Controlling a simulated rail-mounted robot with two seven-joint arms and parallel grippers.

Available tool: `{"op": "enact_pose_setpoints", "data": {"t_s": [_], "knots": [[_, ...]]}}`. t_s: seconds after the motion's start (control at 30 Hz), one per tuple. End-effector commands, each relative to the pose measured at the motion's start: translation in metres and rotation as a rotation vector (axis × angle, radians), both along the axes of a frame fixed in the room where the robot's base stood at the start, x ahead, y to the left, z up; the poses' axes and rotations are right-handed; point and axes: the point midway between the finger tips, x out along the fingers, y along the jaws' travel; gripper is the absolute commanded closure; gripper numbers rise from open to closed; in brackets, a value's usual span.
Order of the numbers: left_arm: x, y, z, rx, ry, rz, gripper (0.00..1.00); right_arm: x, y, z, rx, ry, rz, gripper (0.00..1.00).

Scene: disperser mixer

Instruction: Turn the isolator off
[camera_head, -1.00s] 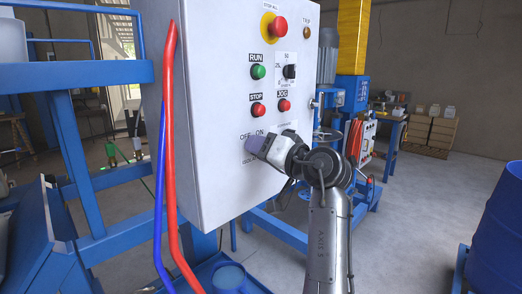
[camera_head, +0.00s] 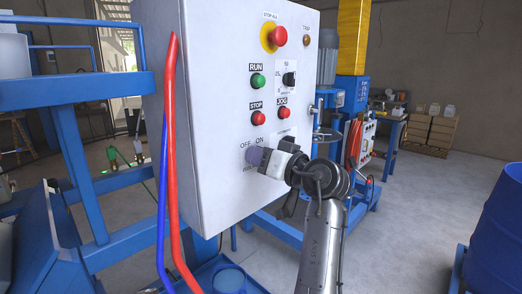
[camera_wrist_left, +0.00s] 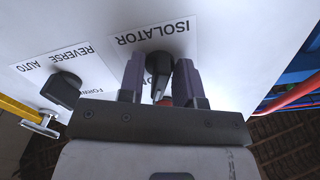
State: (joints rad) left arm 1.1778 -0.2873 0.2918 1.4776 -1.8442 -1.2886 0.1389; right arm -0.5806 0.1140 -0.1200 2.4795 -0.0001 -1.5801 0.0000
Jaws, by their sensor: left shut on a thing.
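The isolator is a black rotary knob (camera_wrist_left: 158,66) on the white control panel (camera_head: 220,190), under the label ISOLATOR in the left wrist view. My left gripper (camera_head: 258,157) is at the panel's lower part, just below the OFF and ON markings. In the left wrist view its two purple-grey fingers (camera_wrist_left: 160,85) stand on either side of the knob, shut on it. In the head view the gripper hides the knob, so its exact setting cannot be told. My right gripper is not in view.
Above are the red STOP (camera_head: 257,118) and JOG (camera_head: 284,113) buttons, the green RUN button (camera_head: 258,81), a black selector (camera_head: 289,79) and a red emergency stop (camera_head: 277,36). Red and blue hoses (camera_head: 170,150) hang along the panel's left edge. A blue drum (camera_head: 497,225) stands right.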

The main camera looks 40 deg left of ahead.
Motion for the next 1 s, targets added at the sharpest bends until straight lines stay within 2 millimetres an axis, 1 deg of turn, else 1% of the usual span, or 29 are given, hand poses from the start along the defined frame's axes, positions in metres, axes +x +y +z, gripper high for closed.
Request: {"op": "enact_pose_setpoints", "data": {"t_s": [0.03,0.1,0.37,0.7,1.0], "knots": [[0.000,0.001,0.003,-0.002,-0.042,0.002,0.92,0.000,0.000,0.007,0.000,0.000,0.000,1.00],[0.000,0.000,0.002,-0.005,-0.109,0.001,0.92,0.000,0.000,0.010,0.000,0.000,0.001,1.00],[0.000,0.001,0.001,-0.019,-0.357,0.001,0.92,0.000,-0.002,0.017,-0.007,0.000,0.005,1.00],[0.001,0.000,-0.001,-0.040,-0.678,0.001,0.92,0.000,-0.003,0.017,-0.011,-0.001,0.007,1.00],[0.001,0.000,-0.001,-0.053,-0.916,0.001,0.92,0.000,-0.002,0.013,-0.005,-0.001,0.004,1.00]]}}
